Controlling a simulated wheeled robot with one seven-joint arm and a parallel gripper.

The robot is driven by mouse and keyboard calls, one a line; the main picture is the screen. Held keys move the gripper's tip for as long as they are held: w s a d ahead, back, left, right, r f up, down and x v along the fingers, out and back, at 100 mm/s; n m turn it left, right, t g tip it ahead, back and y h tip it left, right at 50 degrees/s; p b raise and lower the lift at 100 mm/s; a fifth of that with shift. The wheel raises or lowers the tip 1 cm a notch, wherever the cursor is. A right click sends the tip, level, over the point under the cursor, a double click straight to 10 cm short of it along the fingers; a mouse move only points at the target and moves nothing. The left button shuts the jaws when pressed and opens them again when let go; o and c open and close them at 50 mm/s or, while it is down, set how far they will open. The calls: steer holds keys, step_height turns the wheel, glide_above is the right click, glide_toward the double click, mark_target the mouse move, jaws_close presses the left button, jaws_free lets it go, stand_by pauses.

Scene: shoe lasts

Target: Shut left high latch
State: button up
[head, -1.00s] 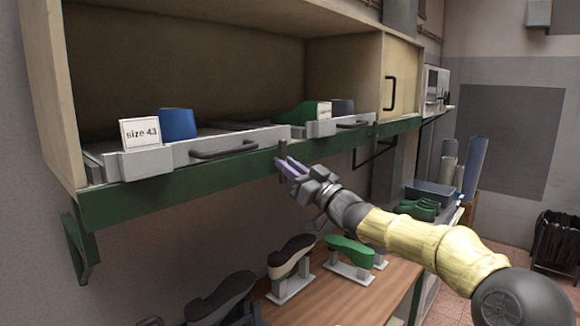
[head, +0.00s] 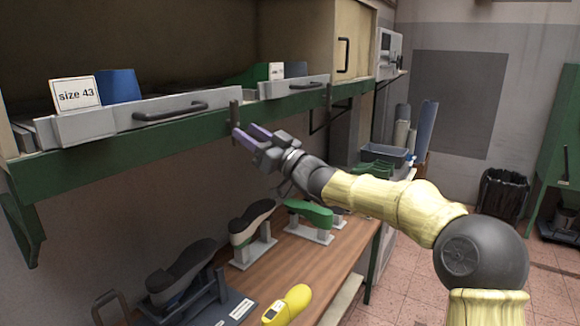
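The left high latch (head: 235,114) is a dark upright bar on the green shelf edge, in the gap between the two grey drawers. A second dark latch (head: 328,95) stands further right on the same edge. My gripper (head: 244,130) has purple fingers, which look apart with nothing seen between them. Its fingertips are just below and right of the left latch's lower end; I cannot tell whether they touch it. The left drawer (head: 170,108) has a dark handle and carries a "size 43" card (head: 75,94).
The right drawer (head: 292,88) and a wooden cabinet door (head: 343,40) are beyond the latch. Below is a wooden bench (head: 285,262) with several shoe lasts on stands and a yellow device (head: 288,305). Open floor lies at the right.

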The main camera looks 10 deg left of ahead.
steer(key=b+v, duration=0.5)
steer(key=v, duration=1)
steer(key=shift+a, duration=0.15)
steer(key=w+d+f+m+t+h, duration=0.25)
steer(key=f+m+h, duration=0.2)
steer(key=f, duration=0.25)
steer(key=w+d+f+m+t+h, duration=0.2)
steer(key=d+f+m+t+h, duration=0.1)
steer(key=f+h, duration=0.35)
steer(key=s+d+f+m+g+h, duration=0.1)
steer(key=s+d+f+h, duration=0.15)
steer(key=d+f, duration=0.3)
steer(key=s+d+f+m+g+h, duration=0.1)
steer(key=s+d+f+m+h, duration=0.1)
steer(key=d+f+h, duration=0.3)
steer(key=s+d+f+m+g+h, duration=0.1)
steer(key=s+d+f+g, duration=0.3)
steer(key=s+f, duration=0.3)
steer(key=s+d+f+m+g+h, duration=0.1)
steer(key=s+d+f+g, duration=0.3)
steer(key=s, duration=1.2)
step_height(320, 180, down, 4)
steer(key=shift+f+m+g, duration=0.1)
steer(key=shift+m+g, duration=0.55)
